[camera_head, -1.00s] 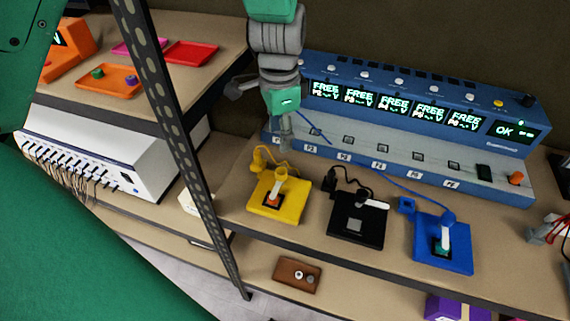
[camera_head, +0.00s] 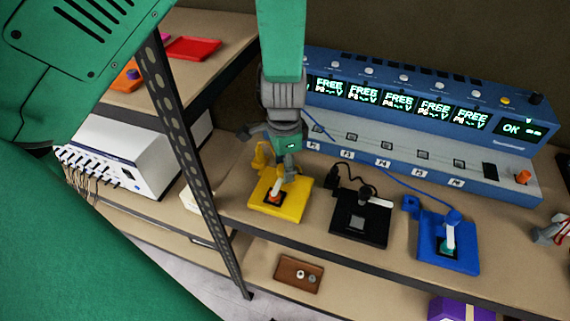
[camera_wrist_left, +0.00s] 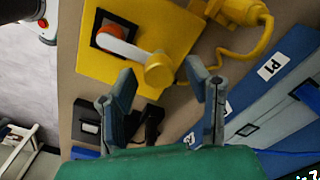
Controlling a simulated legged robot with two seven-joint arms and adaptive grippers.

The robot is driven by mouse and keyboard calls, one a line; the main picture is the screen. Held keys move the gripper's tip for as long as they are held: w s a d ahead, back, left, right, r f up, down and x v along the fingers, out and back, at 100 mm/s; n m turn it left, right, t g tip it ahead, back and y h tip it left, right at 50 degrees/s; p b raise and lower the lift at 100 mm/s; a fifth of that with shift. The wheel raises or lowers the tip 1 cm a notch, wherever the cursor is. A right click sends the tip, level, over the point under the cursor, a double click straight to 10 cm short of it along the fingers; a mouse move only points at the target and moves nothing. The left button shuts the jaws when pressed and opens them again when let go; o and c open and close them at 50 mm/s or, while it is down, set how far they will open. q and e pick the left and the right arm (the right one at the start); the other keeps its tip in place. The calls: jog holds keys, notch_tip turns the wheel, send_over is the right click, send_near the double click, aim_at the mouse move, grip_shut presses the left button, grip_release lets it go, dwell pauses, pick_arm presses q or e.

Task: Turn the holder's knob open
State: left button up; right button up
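The yellow holder (camera_head: 295,205) lies flat on the bench, with an orange part in a dark square recess and a pale lever. In the left wrist view the yellow holder (camera_wrist_left: 165,25) shows the lever (camera_wrist_left: 120,45) ending in a round yellow knob (camera_wrist_left: 159,72). My left gripper (camera_head: 287,172) is just above this lever. In the left wrist view its two fingers (camera_wrist_left: 160,76) are apart, one on each side of the knob, with visible gaps; contact is not seen. My right gripper is not in view.
A black holder (camera_head: 372,228) and a blue holder (camera_head: 465,256) lie to the right. A blue console (camera_head: 400,75) with displays stands behind. A dark perforated post (camera_head: 190,150) rises at left. A brown block (camera_head: 290,270) is on the lower shelf.

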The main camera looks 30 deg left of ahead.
pick_arm(q)
grip_shut()
jog(key=n+p, duration=0.3)
jog(key=shift+r, duration=0.2)
jog(key=n+p, duration=0.2)
jog(key=n, duration=0.1)
jog(key=shift+p, duration=0.4)
jog(key=n+p, duration=0.3)
jog(key=n, duration=0.3)
jog(key=shift+a+f, duration=0.1)
jog(key=n+p, duration=0.1)
jog(key=n, duration=0.2)
jog(key=shift+p, duration=0.3)
jog(key=shift+n+p, duration=0.4)
jog(key=shift+n, duration=1)
jog(key=shift+f, duration=0.1)
